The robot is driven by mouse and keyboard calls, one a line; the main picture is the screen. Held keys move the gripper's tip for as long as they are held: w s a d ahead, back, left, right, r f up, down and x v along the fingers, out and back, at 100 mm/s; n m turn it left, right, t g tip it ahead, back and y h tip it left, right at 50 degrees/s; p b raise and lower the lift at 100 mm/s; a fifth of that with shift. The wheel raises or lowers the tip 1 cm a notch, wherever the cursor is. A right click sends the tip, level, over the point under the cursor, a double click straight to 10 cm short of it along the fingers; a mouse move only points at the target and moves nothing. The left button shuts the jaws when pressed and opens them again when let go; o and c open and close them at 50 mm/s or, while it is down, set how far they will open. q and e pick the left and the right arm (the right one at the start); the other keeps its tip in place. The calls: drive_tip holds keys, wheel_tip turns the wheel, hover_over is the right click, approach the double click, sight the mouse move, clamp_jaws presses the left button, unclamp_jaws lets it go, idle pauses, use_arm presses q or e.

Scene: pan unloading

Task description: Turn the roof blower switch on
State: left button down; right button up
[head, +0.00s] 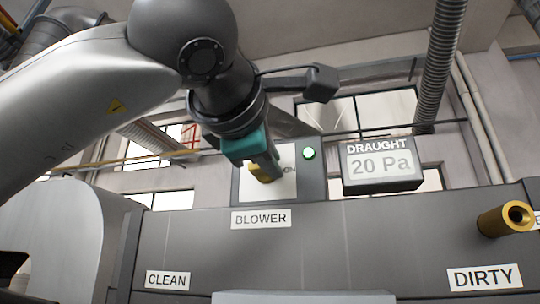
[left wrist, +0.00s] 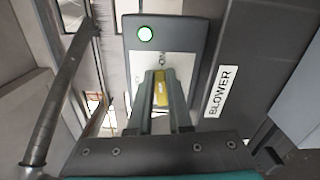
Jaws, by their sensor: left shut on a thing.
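The blower switch panel is a dark box with a pale face plate (head: 286,187) above the BLOWER label (head: 261,219). The fingers hide part of the lever and the plate's lettering; an "ON" marking shows partly beyond the fingertips in the left wrist view. My right gripper is not in view.
A display (head: 381,165) right of the panel reads DRAUGHT 20 Pa. Below are a wide grey housing with CLEAN (head: 167,280) and DIRTY (head: 485,277) labels and a protruding brass cylinder (head: 506,219). A ribbed duct (head: 440,65) rises at the right.

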use_arm(q)
drive_tip(key=shift+m, duration=0.8)
drive_tip(key=shift+f, duration=0.1)
drive_tip(key=c, duration=0.8)
unclamp_jaws()
drive_tip(key=shift+c, duration=0.2)
drive_tip(key=shift+s, duration=0.1)
drive_tip(key=b+v, duration=0.4)
drive_tip(key=v, duration=1.1)
